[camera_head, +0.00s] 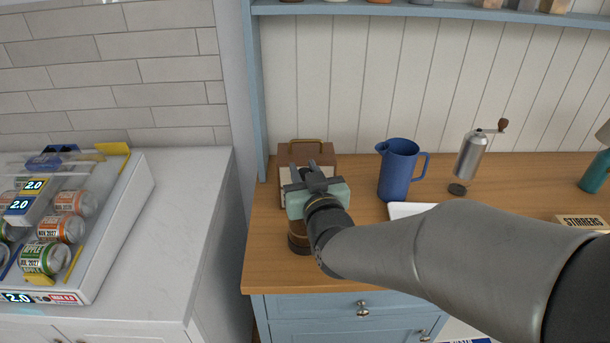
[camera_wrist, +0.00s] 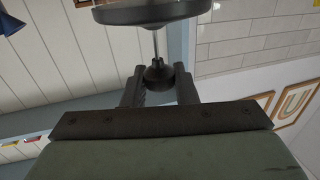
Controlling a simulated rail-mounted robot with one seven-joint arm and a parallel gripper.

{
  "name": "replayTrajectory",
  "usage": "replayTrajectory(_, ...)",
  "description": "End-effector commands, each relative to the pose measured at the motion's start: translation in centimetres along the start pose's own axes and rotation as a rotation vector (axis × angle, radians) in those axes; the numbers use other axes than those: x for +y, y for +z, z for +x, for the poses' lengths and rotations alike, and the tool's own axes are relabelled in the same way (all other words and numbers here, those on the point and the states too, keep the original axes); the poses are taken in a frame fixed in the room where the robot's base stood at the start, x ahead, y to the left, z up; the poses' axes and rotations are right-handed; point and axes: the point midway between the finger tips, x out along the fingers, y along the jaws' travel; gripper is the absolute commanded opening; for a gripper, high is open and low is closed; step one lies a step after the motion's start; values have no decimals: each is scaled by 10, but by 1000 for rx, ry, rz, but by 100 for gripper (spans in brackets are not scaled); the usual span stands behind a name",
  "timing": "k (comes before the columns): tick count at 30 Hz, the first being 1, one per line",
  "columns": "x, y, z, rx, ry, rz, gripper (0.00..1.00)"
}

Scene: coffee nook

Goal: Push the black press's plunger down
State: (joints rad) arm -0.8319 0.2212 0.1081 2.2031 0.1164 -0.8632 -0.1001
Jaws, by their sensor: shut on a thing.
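My gripper (camera_head: 312,172) is above the wooden counter, near its left end. In the wrist view, my gripper (camera_wrist: 158,88) has its fingers closed on both sides of a dark round plunger knob (camera_wrist: 157,73). A thin metal rod (camera_wrist: 155,42) joins the knob to the black press's lid (camera_wrist: 150,11), with a short bare length of rod showing between them. In the head view, a dark brown cylindrical body (camera_head: 299,244), apparently the press, stands on the counter below my gripper. My wrist and arm hide most of it.
A brown box with a handle (camera_head: 307,148) stands close behind my gripper. A blue pitcher (camera_head: 397,171) and a metal hand grinder (camera_head: 470,158) stand to the right. A white tray (camera_head: 405,209) lies partly behind my arm. A can display (camera_head: 75,220) is at left.

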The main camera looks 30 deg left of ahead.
Motion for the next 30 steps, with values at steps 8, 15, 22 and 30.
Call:
replayTrajectory(8,0,33,-1,-15,0,-1,0)
replayTrajectory(15,0,34,-2,-21,-1,-1,0)
replayTrajectory(22,0,31,-1,-14,-1,0,47)
replayTrajectory(30,0,29,-11,-8,0,-1,47)
